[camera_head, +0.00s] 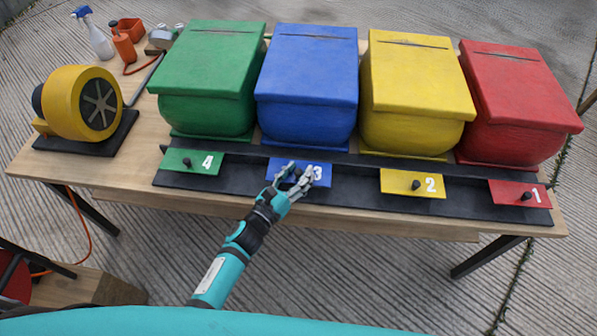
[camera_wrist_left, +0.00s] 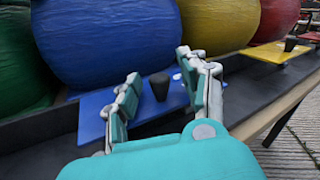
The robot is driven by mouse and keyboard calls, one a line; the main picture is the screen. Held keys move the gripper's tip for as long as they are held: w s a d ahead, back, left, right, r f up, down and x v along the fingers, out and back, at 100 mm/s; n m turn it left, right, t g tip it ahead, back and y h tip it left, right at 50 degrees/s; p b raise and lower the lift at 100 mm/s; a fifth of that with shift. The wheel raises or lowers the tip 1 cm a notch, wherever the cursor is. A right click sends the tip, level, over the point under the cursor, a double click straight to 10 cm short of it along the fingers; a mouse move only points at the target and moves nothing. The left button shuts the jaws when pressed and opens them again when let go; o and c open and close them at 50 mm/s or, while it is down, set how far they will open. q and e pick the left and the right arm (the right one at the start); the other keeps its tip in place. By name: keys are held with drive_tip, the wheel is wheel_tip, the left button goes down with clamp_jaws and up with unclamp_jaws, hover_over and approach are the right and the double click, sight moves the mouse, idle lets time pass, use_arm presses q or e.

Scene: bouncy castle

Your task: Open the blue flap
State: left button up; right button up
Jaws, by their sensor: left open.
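The blue flap (camera_head: 317,174) is a flat panel marked 3 on the black board, in front of the blue box (camera_head: 307,80). It lies flat like the other flaps. In the left wrist view the blue flap (camera_wrist_left: 92,118) carries a black knob (camera_wrist_left: 159,85). My left gripper (camera_head: 298,172) is over the flap, its fingers hiding part of it. In the left wrist view my left gripper (camera_wrist_left: 160,88) is open, with the knob showing between its two fingers; contact cannot be told. My right gripper is not in view.
Green flap 4 (camera_head: 180,160) lies left; yellow flap 2 (camera_head: 400,182) and red flap 1 (camera_head: 508,194) lie right. Green (camera_head: 215,70), yellow (camera_head: 415,85) and red (camera_head: 515,95) boxes stand behind. A yellow blower (camera_head: 75,103) sits on the table's left end.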

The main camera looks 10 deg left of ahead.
use_arm(q)
drive_tip(key=shift+w+d, duration=0.15)
drive_tip(key=shift+w, duration=0.05)
clamp_jaws()
idle(0.5)
